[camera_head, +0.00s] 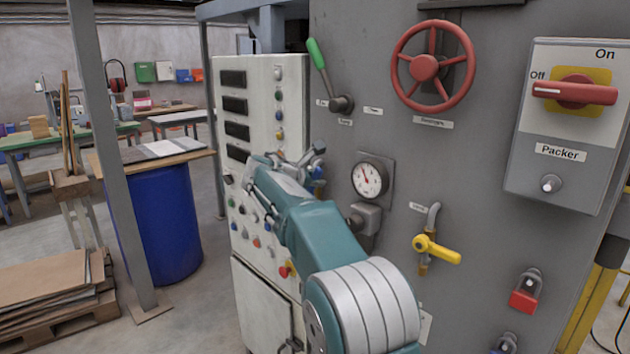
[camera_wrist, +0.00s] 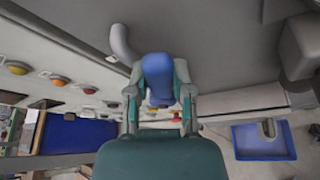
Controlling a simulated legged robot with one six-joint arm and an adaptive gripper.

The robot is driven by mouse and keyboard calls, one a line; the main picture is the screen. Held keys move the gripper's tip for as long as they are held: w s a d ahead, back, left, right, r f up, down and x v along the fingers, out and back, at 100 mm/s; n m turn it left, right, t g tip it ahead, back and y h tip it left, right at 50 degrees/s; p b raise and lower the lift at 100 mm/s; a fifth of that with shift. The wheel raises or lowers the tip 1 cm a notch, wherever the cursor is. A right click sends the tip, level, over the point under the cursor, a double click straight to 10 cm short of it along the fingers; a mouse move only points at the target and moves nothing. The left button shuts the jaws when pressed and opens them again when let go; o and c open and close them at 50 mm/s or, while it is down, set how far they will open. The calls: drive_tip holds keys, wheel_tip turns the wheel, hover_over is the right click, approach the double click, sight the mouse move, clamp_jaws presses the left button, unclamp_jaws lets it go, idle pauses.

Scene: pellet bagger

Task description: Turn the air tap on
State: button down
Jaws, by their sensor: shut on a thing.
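A blue tap handle (camera_wrist: 158,72) shows in the wrist view between the two fingers of my gripper (camera_wrist: 160,100), which is shut on it. A bent grey pipe (camera_wrist: 122,44) shows beside the handle. In the head view my gripper (camera_head: 302,164) is at the left part of the grey machine front, and only a little blue (camera_head: 319,172) shows beside it. My arm hides most of this tap. A second tap with a yellow handle (camera_head: 437,249) sits on a bent pipe further right, its handle roughly level. I cannot read the tap labels.
A pressure gauge (camera_head: 368,179), a green-knobbed lever (camera_head: 320,60), a red handwheel (camera_head: 433,66) and the Packer switch (camera_head: 574,93), its red handle level, are on the machine. A control cabinet (camera_head: 262,100) stands left of my arm. A blue drum (camera_head: 165,225) stands further left.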

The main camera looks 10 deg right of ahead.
drive_tip(key=shift+f, duration=0.1)
drive_tip(key=shift+c, duration=2.4)
unclamp_jaws()
drive_tip(key=shift+w, duration=0.1)
drive_tip(key=v, duration=1.2)
drive_tip(key=shift+f, duration=0.15)
